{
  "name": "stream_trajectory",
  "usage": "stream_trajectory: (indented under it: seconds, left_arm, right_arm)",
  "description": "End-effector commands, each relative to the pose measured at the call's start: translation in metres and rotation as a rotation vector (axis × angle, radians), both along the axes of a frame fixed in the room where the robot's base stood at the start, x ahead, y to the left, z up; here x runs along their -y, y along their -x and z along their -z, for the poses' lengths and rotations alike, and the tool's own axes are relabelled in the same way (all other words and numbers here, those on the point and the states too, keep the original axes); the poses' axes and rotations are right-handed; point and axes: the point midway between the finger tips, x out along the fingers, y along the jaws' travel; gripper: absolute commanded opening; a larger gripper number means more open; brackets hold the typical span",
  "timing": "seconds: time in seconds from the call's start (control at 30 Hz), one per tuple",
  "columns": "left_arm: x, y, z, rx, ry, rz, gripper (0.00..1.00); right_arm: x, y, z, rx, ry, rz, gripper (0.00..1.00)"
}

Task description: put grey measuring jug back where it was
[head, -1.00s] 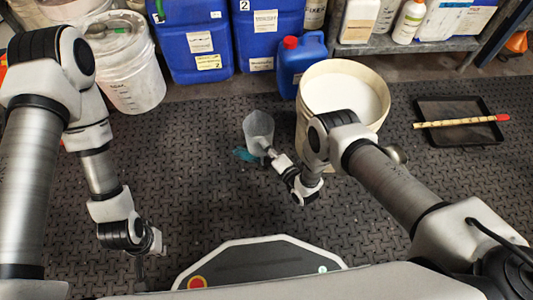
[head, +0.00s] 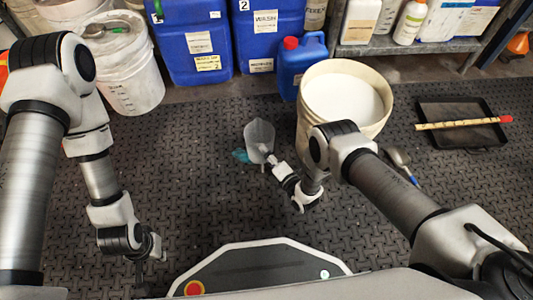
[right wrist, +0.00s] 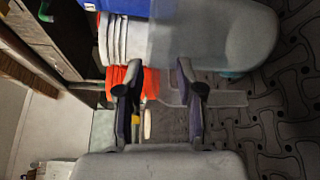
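The grey measuring jug (head: 259,132) is translucent and stands off the left side of the big cream bucket in the head view. In the right wrist view the jug (right wrist: 235,35) fills the top middle, close ahead of the fingers. My right gripper (head: 268,160) is at the jug's near side. Its fingers (right wrist: 160,95) are partly closed, with the jug's near part at them; the exact contact is hard to see. A teal patch (head: 240,156) shows beside the jug's base. My left gripper (head: 150,268) is empty, low at the left, its fingers apart.
The cream bucket (head: 308,130) holds white liquid. A black tray (head: 460,108) with a red-tipped stick (head: 465,123) lies at right. Blue canisters (head: 195,35), a small blue can (head: 300,62) and a white bucket (head: 132,85) line the back. The floor (head: 200,190) left of the jug is clear.

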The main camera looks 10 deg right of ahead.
Motion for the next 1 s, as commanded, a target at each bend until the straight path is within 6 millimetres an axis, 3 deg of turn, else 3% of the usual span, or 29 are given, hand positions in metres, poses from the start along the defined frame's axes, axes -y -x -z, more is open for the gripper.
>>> stream_trajectory:
  seconds: [0.17, 0.4, 0.6, 0.77, 1.0]
  left_arm:
    - [0.000, 0.000, -0.011, 0.000, 0.000, 0.000, 0.00]
    - [0.000, 0.000, -0.040, 0.000, 0.000, 0.000, 0.00]
    - [0.000, 0.000, -0.052, 0.000, 0.000, 0.000, 0.00]
    - [0.000, 0.000, -0.052, 0.000, 0.000, 0.000, 0.00]
    - [0.000, 0.000, -0.052, 0.000, 0.000, 0.000, 0.00]
  right_arm:
    - [0.007, 0.011, -0.006, -0.002, 0.000, 0.001, 0.37]
    - [0.034, 0.064, -0.014, -0.004, 0.000, 0.002, 0.37]
    - [0.052, 0.099, -0.014, -0.002, 0.000, 0.001, 0.37]
    - [0.056, 0.107, -0.013, 0.000, 0.000, 0.000, 0.37]
    - [0.061, 0.103, -0.012, -0.067, -0.029, 0.016, 0.37]
